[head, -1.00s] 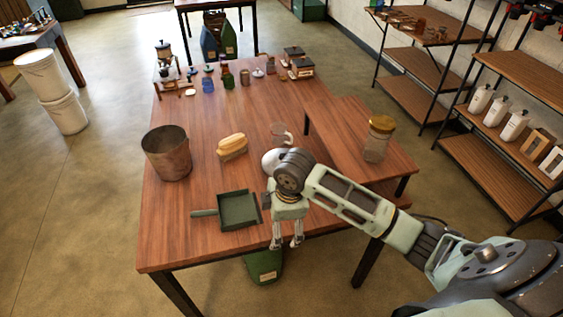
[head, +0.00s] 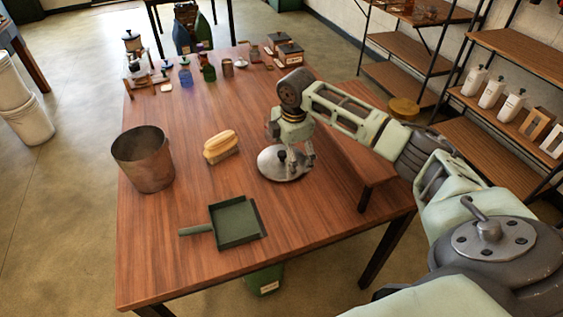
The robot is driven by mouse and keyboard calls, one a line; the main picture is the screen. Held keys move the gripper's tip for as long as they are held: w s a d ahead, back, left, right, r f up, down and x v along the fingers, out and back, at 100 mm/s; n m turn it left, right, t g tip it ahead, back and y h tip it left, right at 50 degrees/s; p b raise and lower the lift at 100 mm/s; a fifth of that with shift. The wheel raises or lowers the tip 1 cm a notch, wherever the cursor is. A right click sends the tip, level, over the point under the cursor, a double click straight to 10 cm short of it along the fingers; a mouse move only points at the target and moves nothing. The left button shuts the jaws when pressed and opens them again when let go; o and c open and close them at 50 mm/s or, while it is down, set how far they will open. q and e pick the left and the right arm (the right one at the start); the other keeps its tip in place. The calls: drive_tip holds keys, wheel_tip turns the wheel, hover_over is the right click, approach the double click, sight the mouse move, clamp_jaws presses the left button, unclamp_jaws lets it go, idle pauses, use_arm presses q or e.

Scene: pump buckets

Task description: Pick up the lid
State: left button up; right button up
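The lid (head: 270,166) is a round silver disc with a dark knob on top, lying on the wooden table right of the brush. My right gripper (head: 298,161) points down right over the lid, with its fingertips at about the height of the knob. Its fingers look apart, and no firm hold on the knob can be seen. The gripper and its wrist hide part of the lid's right side. My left gripper is not in view.
On the table (head: 185,270) stand a rusty metal bucket (head: 143,160), a yellow brush (head: 221,147) and a green dustpan (head: 235,221). Several bottles and small boxes stand at the far end. A raised wooden shelf lies to the right, under my arm.

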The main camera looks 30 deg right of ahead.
sight(286, 167)
drive_tip(key=f, duration=0.2)
drive_tip(key=w+f, duration=0.1)
drive_tip(key=f, duration=0.2)
drive_tip(key=shift+w+d+p, duration=0.1)
drive_tip(key=shift+d+p, duration=0.05)
drive_tip(key=shift+p, duration=0.15)
